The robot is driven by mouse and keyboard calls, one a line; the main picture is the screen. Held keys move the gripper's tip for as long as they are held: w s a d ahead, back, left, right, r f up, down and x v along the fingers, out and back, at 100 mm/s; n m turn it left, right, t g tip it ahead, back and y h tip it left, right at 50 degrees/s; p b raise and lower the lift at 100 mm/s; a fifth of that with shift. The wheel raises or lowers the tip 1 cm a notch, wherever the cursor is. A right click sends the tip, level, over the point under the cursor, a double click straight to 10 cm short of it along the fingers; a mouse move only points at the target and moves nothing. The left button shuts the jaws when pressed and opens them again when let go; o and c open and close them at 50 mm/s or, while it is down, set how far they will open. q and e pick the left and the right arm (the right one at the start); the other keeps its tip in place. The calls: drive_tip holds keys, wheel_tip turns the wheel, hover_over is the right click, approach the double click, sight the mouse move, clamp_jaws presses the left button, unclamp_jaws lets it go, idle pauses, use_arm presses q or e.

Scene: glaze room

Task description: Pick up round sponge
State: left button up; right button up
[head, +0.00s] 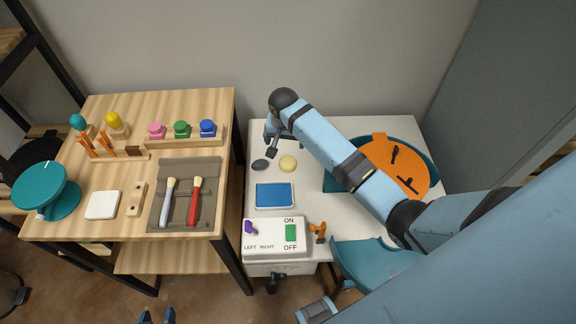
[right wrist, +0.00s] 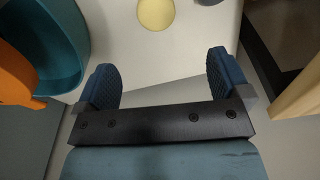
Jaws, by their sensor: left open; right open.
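The round sponge (head: 288,163) is a pale yellow disc lying on the white table surface. It also shows at the top of the right wrist view (right wrist: 156,13), ahead of the fingers and roughly centred between them. My right gripper (head: 271,142) is over the table just left of and behind the sponge in the head view; its fingers (right wrist: 162,80) are spread apart with nothing between them. My left gripper (head: 157,315) shows only its fingertips at the bottom edge of the head view, apart and empty, away from the sponge.
A dark oval piece (head: 260,165) lies just left of the sponge. A blue pad (head: 275,196) and a switch box (head: 262,240) are in front. A teal basin (head: 331,181) with an orange disc (head: 399,168) stands right. The wooden table (head: 136,110) at left holds tools.

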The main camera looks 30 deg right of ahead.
sight(288, 161)
drive_tip(key=f, duration=0.8)
drive_tip(key=shift+w+d+f+b, duration=0.1)
drive_tip(key=shift+w+d+b, duration=0.2)
drive_tip(key=shift+w+d, duration=0.1)
drive_tip(key=f, duration=0.5)
drive_tip(key=shift+w+d, duration=0.1)
drive_tip(key=shift+d, duration=0.25)
drive_tip(key=c, duration=1)
